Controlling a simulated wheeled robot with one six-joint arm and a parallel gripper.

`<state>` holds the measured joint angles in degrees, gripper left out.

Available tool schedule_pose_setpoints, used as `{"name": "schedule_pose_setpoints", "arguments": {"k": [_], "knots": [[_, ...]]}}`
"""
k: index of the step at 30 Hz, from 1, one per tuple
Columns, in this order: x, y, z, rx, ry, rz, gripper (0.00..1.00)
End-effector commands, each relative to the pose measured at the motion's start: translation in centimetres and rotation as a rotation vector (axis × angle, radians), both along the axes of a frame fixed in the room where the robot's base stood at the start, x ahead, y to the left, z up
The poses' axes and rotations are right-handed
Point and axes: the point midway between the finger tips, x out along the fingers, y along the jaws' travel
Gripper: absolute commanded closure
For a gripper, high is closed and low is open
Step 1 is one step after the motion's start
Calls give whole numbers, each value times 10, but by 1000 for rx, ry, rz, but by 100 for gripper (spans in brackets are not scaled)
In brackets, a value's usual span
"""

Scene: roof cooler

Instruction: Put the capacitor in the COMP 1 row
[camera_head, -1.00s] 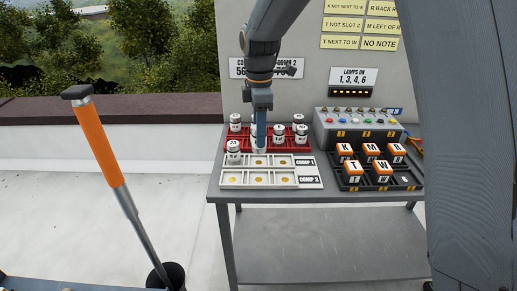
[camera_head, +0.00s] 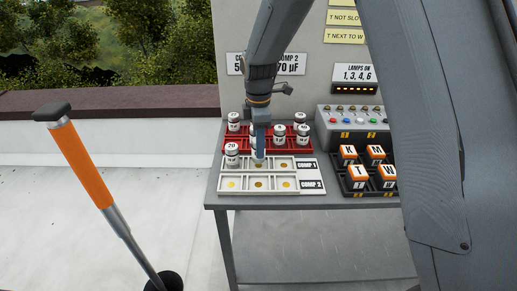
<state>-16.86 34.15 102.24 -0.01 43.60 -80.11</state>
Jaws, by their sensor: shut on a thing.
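My gripper (camera_head: 259,152) points down over the middle of the COMP 1 row and is shut on a white capacitor, mostly hidden by the blue fingers. I cannot tell whether it touches the slot floor. The white tray (camera_head: 222,186) has a back row labelled COMP 1 (camera_head: 308,163) and a front row labelled COMP 2 (camera_head: 312,184). A white capacitor marked 20 (camera_head: 232,157) stands upright in the left slot of COMP 1. The right slot (camera_head: 284,164) shows a bare orange dot. The COMP 2 slots look empty.
A red tray (camera_head: 231,144) with several white capacitors stands just behind the white tray. A black tray with lettered orange blocks (camera_head: 356,172) and a grey lamp box (camera_head: 352,118) stand to the right. An orange-handled tool (camera_head: 83,165) leans at the left.

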Motion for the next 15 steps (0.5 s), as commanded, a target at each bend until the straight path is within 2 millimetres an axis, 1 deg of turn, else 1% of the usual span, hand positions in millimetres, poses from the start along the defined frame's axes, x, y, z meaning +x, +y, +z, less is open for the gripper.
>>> {"name": "schedule_pose_setpoints", "arguments": {"k": [1,4,15], "knots": [[-1,0,-7,-1,3,1,91],[-1,1,-19,0,2,2,91],[0,1,-25,0,0,2,91]]}}
